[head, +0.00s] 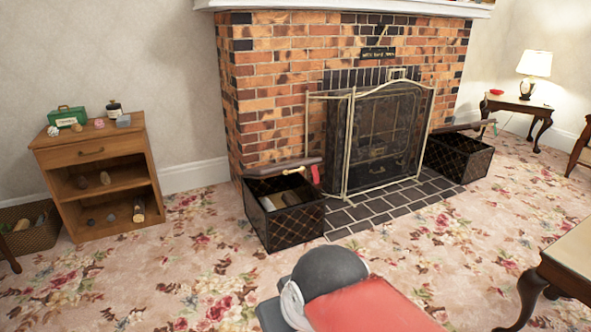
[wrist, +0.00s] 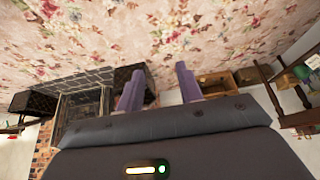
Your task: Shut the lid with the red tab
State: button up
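The dark lattice-patterned box (head: 284,222) at the left front of the hearth has its lid (head: 270,170) open, seen nearly edge-on along the back. A red tab (head: 315,174) shows at the lid's right end. Pale and grey contents show inside. In the wrist view this box (wrist: 128,74) appears inverted, partly behind a finger. My gripper (wrist: 158,88) shows two purple fingers spread apart with nothing between them, well away from the box. The fingers are not visible in the head view.
A similar box (head: 458,158) with a raised lid stands right of the fire screen (head: 380,140). A wooden shelf unit (head: 98,175) stands left, beside a basket (head: 28,228). A table (head: 565,265) is at right. Flowered carpet before the left box is clear.

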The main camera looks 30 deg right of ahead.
aim_at(291, 166)
jog(key=i+l, duration=0.55)
jog(key=l, duration=0.3)
jog(key=i+l, duration=0.6)
jog(key=l, duration=0.2)
jog(key=i+l, duration=0.25)
jog(key=l, duration=0.2)
jog(key=i+l, duration=0.6)
jog(key=l, duration=0.25)
jog(key=j+u, duration=0.05)
